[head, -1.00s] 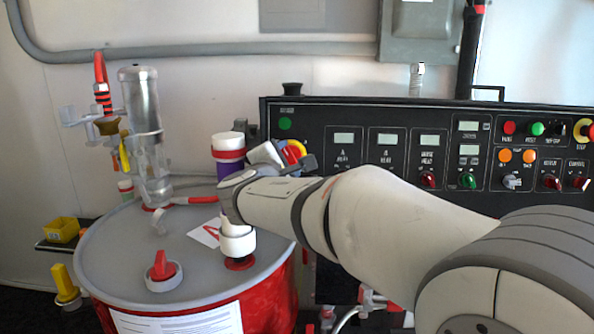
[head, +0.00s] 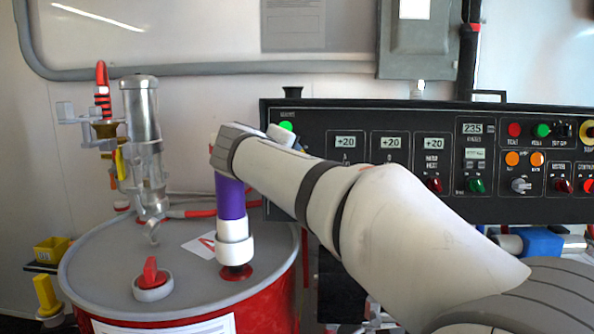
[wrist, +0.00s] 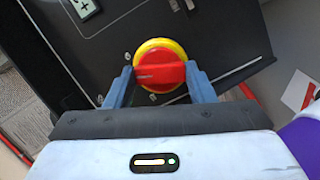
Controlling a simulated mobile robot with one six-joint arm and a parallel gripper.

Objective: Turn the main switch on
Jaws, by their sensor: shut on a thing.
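The main switch (wrist: 160,75) is a red rotary handle on a round yellow plate, on the dark panel in the wrist view. My gripper (wrist: 160,80) has its two blue-grey fingers closed on the ends of the red handle, one on each side. The handle lies roughly level in the wrist picture. In the head view my arm hides the switch and the fingers. A green lamp (head: 286,126) on the control panel (head: 350,110) is lit, and its displays show numbers such as +20 and 235.
A red drum (head: 110,270) with a grey lid stands at the left, with a metal pump (head: 142,115) on top. A red-handled cap (head: 151,280) sits on the lid. A grey electrical box (head: 420,45) hangs on the wall above the panel.

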